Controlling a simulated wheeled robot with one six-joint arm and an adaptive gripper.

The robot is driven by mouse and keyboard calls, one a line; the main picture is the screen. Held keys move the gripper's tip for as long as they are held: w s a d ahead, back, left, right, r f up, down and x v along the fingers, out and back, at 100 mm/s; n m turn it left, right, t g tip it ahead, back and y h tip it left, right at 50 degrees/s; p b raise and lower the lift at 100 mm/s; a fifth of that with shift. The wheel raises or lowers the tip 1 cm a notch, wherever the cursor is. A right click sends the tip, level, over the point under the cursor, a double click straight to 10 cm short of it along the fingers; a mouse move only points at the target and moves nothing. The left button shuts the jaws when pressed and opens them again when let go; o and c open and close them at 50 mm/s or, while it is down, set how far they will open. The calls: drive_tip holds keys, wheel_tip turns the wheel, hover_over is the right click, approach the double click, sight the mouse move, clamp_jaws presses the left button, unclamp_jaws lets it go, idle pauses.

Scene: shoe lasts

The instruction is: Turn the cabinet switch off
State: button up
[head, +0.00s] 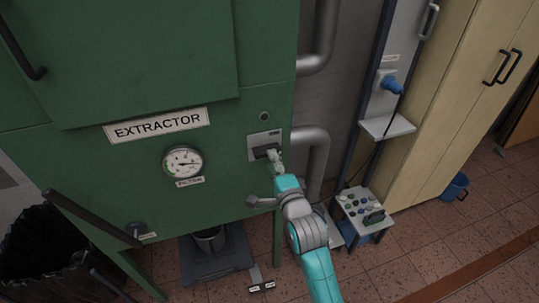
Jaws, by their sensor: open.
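A green cabinet labelled EXTRACTOR (80,165) fills the left half of the head view. A grey switch plate (257,138) with a dark recess is on its front face, near the right edge. My gripper (274,156) is open at the lower part of this plate, in front of the dark recess. It partly hides the switch. I cannot tell whether the fingers touch it, nor which position it is in. My teal and grey arm reaches up to it from the bottom of the view.
A round gauge (182,162) is left of the plate, and a small round fitting (265,117) is above it. Grey pipes (310,150) run close on the right.

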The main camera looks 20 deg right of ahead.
drive_tip(key=s, duration=0.7)
drive_tip(key=shift+s, duration=0.3)
drive_tip(key=s+f+n+g, duration=0.1)
drive_tip(key=s+f+n, duration=0.4)
drive_tip(key=s, duration=0.5)
drive_tip(key=s+f+n+g, duration=0.1)
drive_tip(key=s+f+n, duration=0.4)
drive_tip(key=s, duration=0.5)
drive_tip(key=s+n+g, duration=0.1)
drive_tip(key=s+n, duration=0.7)
drive_tip(key=s, duration=1.3)
drive_tip(key=shift+s+r, duration=0.25)
drive_tip(key=shift+r, duration=0.1)
